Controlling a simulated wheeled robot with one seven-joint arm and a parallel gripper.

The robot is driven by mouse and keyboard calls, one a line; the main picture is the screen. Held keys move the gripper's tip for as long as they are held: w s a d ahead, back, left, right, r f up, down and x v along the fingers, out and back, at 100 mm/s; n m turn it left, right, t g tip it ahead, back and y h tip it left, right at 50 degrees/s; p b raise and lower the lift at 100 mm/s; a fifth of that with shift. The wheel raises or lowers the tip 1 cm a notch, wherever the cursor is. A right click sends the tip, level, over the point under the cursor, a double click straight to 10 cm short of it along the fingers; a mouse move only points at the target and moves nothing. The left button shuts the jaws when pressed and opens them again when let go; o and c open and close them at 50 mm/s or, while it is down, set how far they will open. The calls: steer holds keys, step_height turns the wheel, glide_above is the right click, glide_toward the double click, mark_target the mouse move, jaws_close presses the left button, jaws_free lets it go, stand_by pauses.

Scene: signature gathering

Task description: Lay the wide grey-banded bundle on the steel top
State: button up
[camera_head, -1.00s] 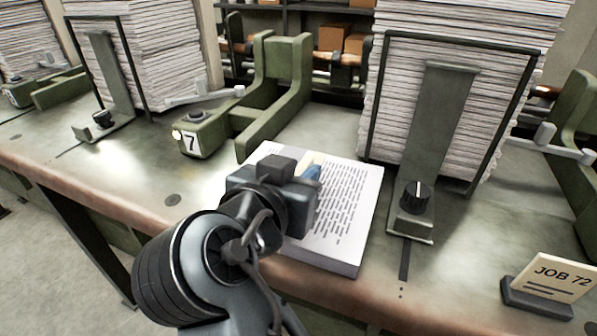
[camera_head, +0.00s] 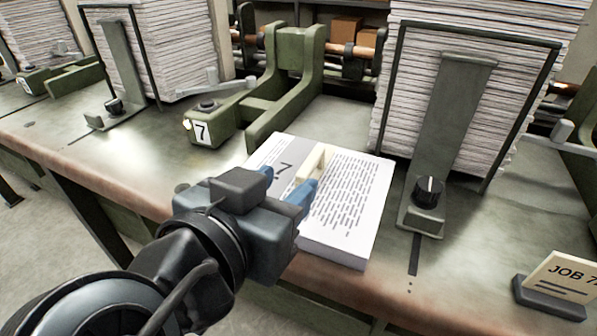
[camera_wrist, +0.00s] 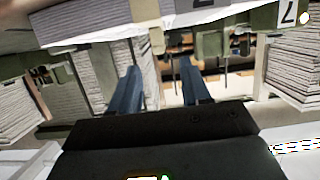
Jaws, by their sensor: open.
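The wide bundle of printed sheets (camera_head: 352,205) lies flat on the green-grey worktop (camera_head: 330,125), close to its front edge. A grey band marked 7 (camera_head: 275,160) crosses its left part. A cream upright piece (camera_head: 315,160) shows at the band. My gripper (camera_head: 287,183) is open, its blue fingers at the bundle's near left side, overlapping the band in view; I cannot tell whether they touch it. In the wrist view, the two fingers (camera_wrist: 160,85) stand apart with nothing between them. The bundle (camera_wrist: 85,22) spans the top there, with the cream piece (camera_wrist: 157,40) below its edge.
A green station marked 7 (camera_head: 203,131) stands behind the bundle. Tall paper stacks (camera_head: 400,90) rise in wire frames, with a black knob (camera_head: 429,190) right of the bundle. A JOB 72 card (camera_head: 562,275) stands at front right.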

steer(key=shift+v, duration=1.65)
stand_by(2.4)
